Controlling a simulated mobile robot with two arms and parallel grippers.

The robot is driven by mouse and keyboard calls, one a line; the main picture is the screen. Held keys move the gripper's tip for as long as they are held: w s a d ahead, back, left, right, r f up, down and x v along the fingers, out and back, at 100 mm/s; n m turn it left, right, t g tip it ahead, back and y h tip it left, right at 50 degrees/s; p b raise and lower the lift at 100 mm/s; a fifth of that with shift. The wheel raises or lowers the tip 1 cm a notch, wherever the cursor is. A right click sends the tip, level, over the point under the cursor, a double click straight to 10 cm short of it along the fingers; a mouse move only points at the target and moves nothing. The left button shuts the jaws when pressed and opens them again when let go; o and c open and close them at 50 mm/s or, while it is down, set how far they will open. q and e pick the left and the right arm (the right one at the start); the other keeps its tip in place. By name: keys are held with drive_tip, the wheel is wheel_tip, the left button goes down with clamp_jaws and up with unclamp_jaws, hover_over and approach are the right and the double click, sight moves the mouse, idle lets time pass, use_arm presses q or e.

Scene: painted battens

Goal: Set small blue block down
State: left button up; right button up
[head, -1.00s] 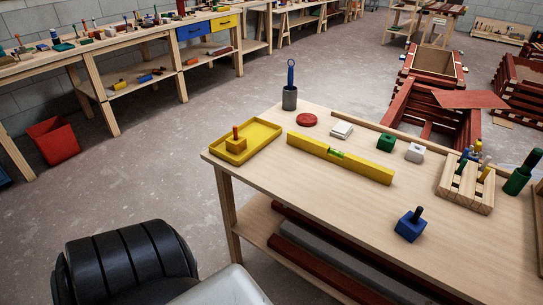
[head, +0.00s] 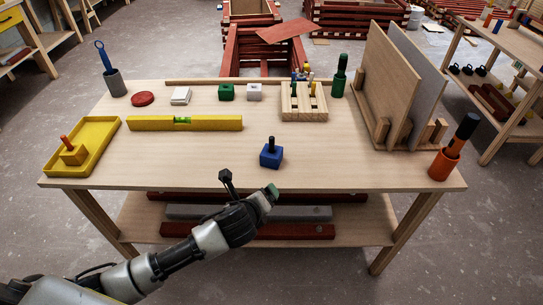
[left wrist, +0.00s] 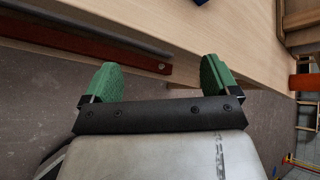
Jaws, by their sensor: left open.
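The small blue block (head: 271,156), with a dark peg upright on top, rests on the wooden table (head: 330,165) near its front middle. A blue bit at the top edge of the left wrist view (left wrist: 200,2) seems to be the block. My left gripper (head: 270,192) is at the table's front edge, nearer to me than the block and apart from it. In the left wrist view its two green fingertips (left wrist: 157,80) are wide apart with nothing between them. My right gripper is not in view.
A yellow level (head: 185,124) and a yellow tray (head: 82,145) are to the left. A slotted wooden rack (head: 303,103) stands behind the block; upright panels (head: 392,85) and an orange cup (head: 443,166) stand to the right. The tabletop around the block is clear.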

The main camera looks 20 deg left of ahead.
sight(270, 154)
use_arm(q)
drive_tip(key=w+r+m, duration=0.1)
drive_tip(key=r+m, duration=0.1)
drive_tip(key=m, duration=0.1)
drive_tip(key=w+r+m+t, duration=0.1)
drive_tip(key=w+r+m, duration=0.1)
drive_tip(key=m, duration=0.1)
drive_tip(key=w+a+r+m+t, duration=0.1)
drive_tip(key=m, duration=0.1)
drive_tip(key=shift+w+r+m, duration=0.35)
drive_tip(key=shift+r+m, duration=0.05)
drive_tip(key=shift+w+t, duration=0.25)
drive_tip(key=shift+t, duration=0.05)
drive_tip(key=x, duration=0.4)
drive_tip(key=shift+w+f, duration=0.15)
drive_tip(key=shift+w, duration=0.25)
drive_tip(key=shift+r+b+x, duration=0.2)
drive_tip(key=shift+b+x, duration=0.05)
drive_tip(key=shift+x, duration=1.15)
drive_tip(key=shift+r+b+x, duration=0.2)
drive_tip(key=shift+x, duration=1.2)
drive_tip(key=shift+w+d, duration=0.15)
drive_tip(key=shift+r, duration=0.1)
drive_tip(key=c, duration=1.1)
